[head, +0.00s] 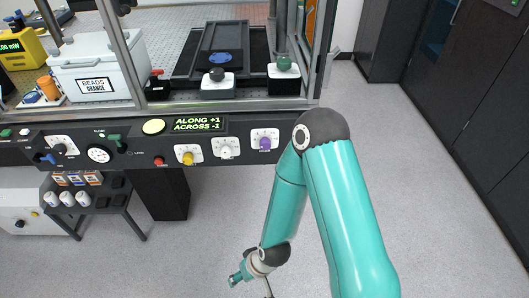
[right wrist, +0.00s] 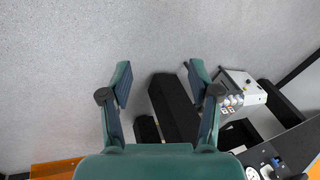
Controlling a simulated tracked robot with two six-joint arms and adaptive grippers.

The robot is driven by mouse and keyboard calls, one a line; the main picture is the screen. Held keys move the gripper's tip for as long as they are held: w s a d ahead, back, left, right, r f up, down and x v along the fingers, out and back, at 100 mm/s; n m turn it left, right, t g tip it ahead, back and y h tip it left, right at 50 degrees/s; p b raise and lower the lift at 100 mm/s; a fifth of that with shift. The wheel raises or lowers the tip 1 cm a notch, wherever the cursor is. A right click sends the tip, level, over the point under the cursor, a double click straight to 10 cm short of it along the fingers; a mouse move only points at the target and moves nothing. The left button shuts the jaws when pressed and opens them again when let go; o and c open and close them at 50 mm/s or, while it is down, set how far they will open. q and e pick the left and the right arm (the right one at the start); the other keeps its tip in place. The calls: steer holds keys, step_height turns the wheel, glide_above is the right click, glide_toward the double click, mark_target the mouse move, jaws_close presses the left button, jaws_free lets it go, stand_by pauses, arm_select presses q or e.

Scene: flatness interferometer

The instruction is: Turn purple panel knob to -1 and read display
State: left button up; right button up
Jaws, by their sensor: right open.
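The purple knob (head: 265,143) is on the right end of the dark front panel in the head view, on a white plate. The mark it points to is too small to read. The green-lit display (head: 198,124) reads "ALONG +1" and "ACROSS -1". My right gripper (head: 238,279) is low over the floor, well below and apart from the panel. In the right wrist view my right gripper (right wrist: 159,70) has its fingers spread with nothing between them. The purple knob cannot be made out in that view. My left gripper is not in view.
A white knob (head: 225,151) and a yellow knob (head: 187,157) are left of the purple one, with a red button (head: 159,161) beyond. A framed enclosure with black-and-green knobs stands above the panel. A small side table (head: 100,198) is lower left.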

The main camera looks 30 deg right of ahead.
steer(key=w+d+r+t+h+b, duration=0.2)
steer(key=w+d+r+t+b, duration=0.15)
steer(key=w+b, duration=0.35)
steer(key=w+d+r+t+h+b, duration=0.2)
steer(key=w+r+t+b, duration=0.25)
steer(key=w+b, duration=0.2)
steer(key=d+r+m+t+h+b, duration=0.2)
steer(key=d+r+t+h+b, duration=0.15)
steer(key=r+b, duration=0.25)
arm_select(q)
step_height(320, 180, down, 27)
steer(key=b, duration=0.5)
arm_select(e)
steer(key=m+t+h+p, duration=0.1)
steer(key=m+h+p, duration=0.35)
steer(key=p, duration=0.25)
glide_toward(265, 146)
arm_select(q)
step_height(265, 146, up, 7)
arm_select(e)
steer(key=shift+n+t, duration=0.25)
steer(key=shift+n, duration=0.1)
steer(key=x, duration=0.9)
steer(key=shift+w+d+f, duration=0.25)
steer(key=shift+d+f, duration=0.05)
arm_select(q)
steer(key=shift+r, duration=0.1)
